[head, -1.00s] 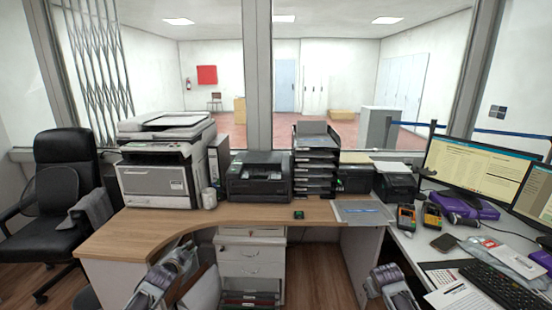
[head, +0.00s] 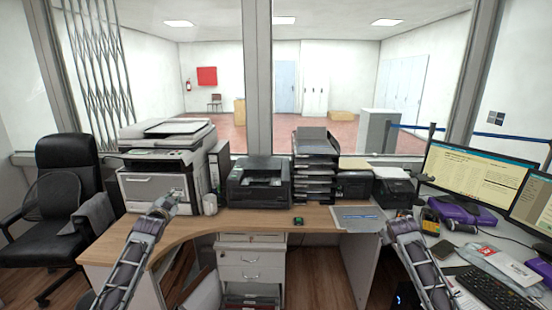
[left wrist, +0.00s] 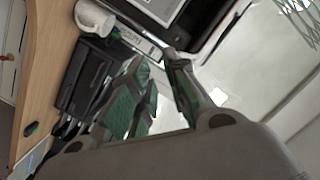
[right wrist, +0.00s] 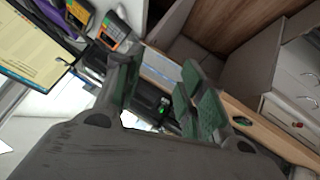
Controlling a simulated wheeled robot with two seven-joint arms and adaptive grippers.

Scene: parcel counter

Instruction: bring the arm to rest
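My left gripper (head: 176,196) is in front of the large white and grey printer (head: 150,190), above the left part of the wooden desk. In the left wrist view its green-padded fingers (left wrist: 158,62) are a little apart, with nothing held between them. The tips of both grippers are small in the head view.
A white mug (head: 210,204), a black printer (head: 258,182) and a stack of black trays (head: 314,170) stand along the wooden desk (head: 255,219). Card terminals (head: 430,222), monitors (head: 465,172) and a keyboard (head: 492,289) crowd the right. A black chair (head: 70,190) stands left.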

